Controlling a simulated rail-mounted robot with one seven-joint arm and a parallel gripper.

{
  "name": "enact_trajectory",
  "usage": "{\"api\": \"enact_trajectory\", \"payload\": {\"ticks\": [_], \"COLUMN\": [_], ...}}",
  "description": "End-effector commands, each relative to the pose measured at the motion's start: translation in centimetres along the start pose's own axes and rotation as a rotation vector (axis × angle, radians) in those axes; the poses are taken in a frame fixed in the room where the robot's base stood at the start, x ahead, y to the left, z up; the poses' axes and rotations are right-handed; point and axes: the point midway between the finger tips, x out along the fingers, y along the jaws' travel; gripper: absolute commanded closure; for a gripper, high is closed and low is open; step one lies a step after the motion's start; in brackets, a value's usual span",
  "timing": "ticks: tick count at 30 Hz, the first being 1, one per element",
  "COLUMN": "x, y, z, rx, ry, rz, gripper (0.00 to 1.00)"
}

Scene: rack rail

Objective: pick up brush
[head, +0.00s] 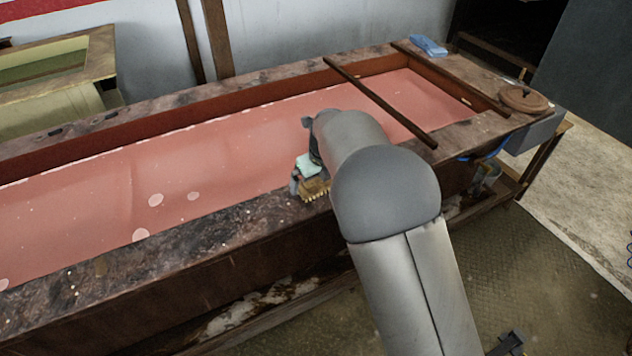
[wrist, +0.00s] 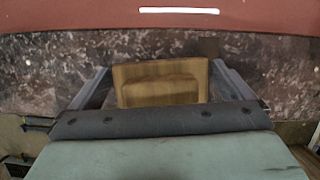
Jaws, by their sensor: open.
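The brush, a tan wooden block with a yellowish bristle edge, sits at the near rim of the trough (head: 215,225). In the head view the brush (head: 315,190) is partly covered by my gripper (head: 306,181). In the wrist view the brush (wrist: 161,84) stands between the two grey fingers of my gripper (wrist: 160,75), with gaps showing on both sides. My gripper is open around it. The lower part of the brush is hidden behind the dark gripper body in the wrist view.
The long trough has a pink bottom and a raised dark, stained rim. Two wooden bars (head: 380,102) cross its right part. A blue cloth (head: 428,46) and a round brown lid (head: 523,99) lie at the far right end. A greenish box (head: 55,80) stands at back left.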

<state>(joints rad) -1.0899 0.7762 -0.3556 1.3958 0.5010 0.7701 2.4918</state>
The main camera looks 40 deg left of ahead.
Motion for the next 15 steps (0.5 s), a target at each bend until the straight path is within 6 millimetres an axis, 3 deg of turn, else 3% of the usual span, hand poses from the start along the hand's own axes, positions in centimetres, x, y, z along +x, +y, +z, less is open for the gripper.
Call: {"api": "enact_trajectory", "payload": {"ticks": [6,10,15], "x": [0.09,0.08,0.03], "y": [-0.01,-0.01,-0.02], "z": [0.01,0.01,0.04], "rx": [0.000,0.000,0.000], "ry": [-0.001,-0.001,-0.001], "rz": [0.000,0.000,0.000], "gripper": [0.00,0.35,0.35]}}
